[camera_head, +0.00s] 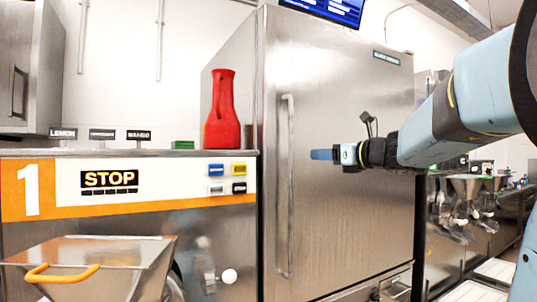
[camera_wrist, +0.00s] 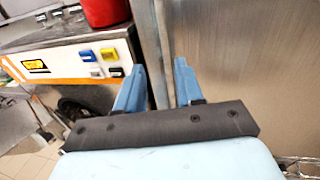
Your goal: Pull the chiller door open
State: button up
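The chiller is a tall brushed-steel cabinet with a flat door (camera_head: 350,130) that looks shut in the head view. A long vertical bar handle (camera_head: 287,185) runs down the door's left side. My gripper (camera_head: 318,154) is in front of the door, its blue fingers pointing left, a little right of the handle's upper half. In the wrist view my gripper (camera_wrist: 158,75) has its two blue fingers apart, with the steel door (camera_wrist: 240,60) at right. A pale vertical strip shows between the fingers; I cannot tell whether it is the handle or the cabinet edge. No contact with the handle is visible.
Left of the chiller stands machine 1 with an orange and white STOP panel (camera_head: 108,182), coloured buttons and a hopper (camera_head: 95,255). A red jug (camera_head: 221,112) stands on its top, close to the chiller's side. More steel machines (camera_head: 465,205) stand at right behind my arm.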

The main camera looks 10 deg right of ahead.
aim_at(292, 153)
jog(key=x, duration=1.4)
jog(key=shift+w+d+r+m, duration=0.15)
jog(key=shift+d+r+m, duration=0.15)
grip_shut()
